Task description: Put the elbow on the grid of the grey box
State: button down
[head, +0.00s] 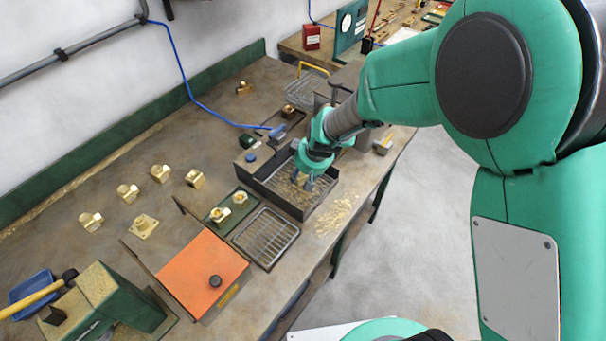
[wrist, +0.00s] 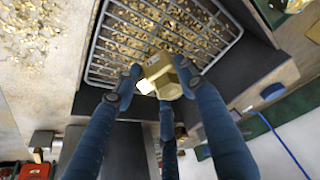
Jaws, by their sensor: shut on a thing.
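The elbow (wrist: 160,77) is a brass fitting with a faceted end, seen in the wrist view between the blue fingers of my gripper (wrist: 158,84). My gripper is shut on it. In the head view my gripper (head: 309,182) points down into the grey box (head: 326,199), and the elbow is too hidden to make out. The grid (wrist: 108,58) of the box lies behind the elbow in the wrist view, with brass chips under its bars. I cannot tell whether the elbow touches the grid.
A second wire rack (head: 266,238) lies left of the box, beside a green tray (head: 228,211) with brass fittings. An orange-topped box (head: 202,273) stands nearer. Several brass parts (head: 160,173) lie on the bench. Loose chips (head: 338,214) lie at the bench edge. A blue hose (head: 187,80) runs behind.

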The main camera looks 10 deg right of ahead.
jog(key=shift+f, duration=0.1)
jog(key=c, duration=1)
grip_release()
jog(key=shift+r, duration=0.4)
jog(key=p+v, duration=0.2)
jog(key=v, duration=0.9)
jog(key=shift+s+r+p, duration=0.2)
jog(key=shift+s+p, duration=0.05)
jog(key=shift+p, duration=0.05)
